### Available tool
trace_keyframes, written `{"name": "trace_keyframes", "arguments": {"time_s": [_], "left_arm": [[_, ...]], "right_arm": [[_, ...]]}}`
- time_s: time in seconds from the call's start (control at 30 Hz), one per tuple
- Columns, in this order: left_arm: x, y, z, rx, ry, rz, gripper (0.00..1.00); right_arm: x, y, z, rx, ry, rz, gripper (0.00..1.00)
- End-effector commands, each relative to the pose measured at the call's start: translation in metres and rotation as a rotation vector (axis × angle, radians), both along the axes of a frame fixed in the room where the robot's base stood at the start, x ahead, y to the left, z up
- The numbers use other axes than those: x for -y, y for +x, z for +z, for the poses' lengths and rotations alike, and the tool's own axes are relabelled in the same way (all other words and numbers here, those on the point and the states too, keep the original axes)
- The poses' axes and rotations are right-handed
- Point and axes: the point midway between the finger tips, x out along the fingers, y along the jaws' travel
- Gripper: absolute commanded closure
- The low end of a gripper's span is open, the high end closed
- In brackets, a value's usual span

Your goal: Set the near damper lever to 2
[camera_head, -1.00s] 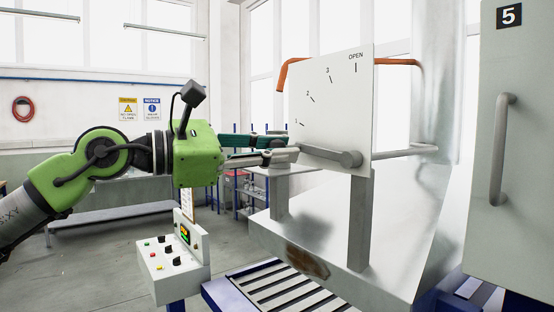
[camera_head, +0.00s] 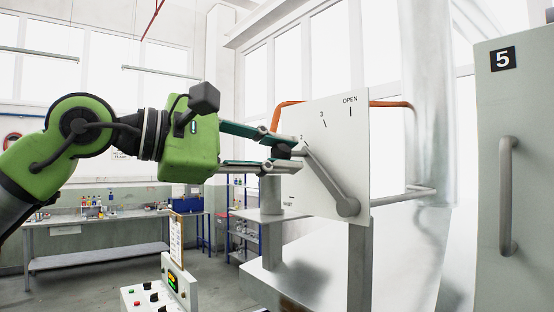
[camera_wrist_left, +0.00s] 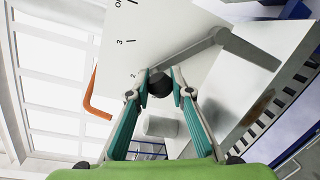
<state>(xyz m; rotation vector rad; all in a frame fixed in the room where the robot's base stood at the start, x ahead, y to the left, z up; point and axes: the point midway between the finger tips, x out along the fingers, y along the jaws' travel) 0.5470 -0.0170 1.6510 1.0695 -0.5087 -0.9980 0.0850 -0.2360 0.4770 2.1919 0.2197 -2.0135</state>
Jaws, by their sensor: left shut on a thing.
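The near damper lever (camera_head: 330,182) is a grey bar on the front of a white dial plate (camera_head: 350,140). It pivots at the plate's lower right and slants up and left, its free end beside the mark 2. OPEN and 3 are readable farther up the plate, SHUT at the lower left. My left gripper (camera_head: 286,148) is shut on the lever's dark knob at the free end. In the left wrist view the knob (camera_wrist_left: 160,84) sits between the fingertips, with the 2 just left of it. The fingers partly hide the scale near 2. My right gripper is out of view.
An orange bar (camera_head: 391,104) shows behind the plate. A grey cabinet (camera_head: 485,200) marked 5, with a handle, stands at the right. A control box (camera_head: 160,295) with buttons stands below my left arm. A workbench (camera_head: 100,225) stands at the back left.

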Motion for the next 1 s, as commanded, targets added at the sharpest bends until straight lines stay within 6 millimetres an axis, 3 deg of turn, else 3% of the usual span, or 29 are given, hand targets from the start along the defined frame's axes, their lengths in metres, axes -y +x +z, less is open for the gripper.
{"name": "trace_keyframes", "arguments": {"time_s": [0.53, 0.57, 0.6, 1.0], "left_arm": [[0.002, -0.003, 0.0038, 0.025, 0.012, -0.003, 1.0], [0.002, -0.003, 0.0038, 0.025, 0.012, -0.003, 0.72], [0.002, -0.003, 0.0037, 0.024, 0.012, -0.003, 0.62], [-0.0018, -0.0037, 0.0031, 0.022, 0.014, -0.001, 0.62]], "right_arm": [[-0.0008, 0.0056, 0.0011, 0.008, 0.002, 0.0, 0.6], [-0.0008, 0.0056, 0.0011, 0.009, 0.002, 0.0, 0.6], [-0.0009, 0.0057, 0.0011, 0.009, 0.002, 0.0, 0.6], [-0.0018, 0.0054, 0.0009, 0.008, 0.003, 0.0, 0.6]]}}
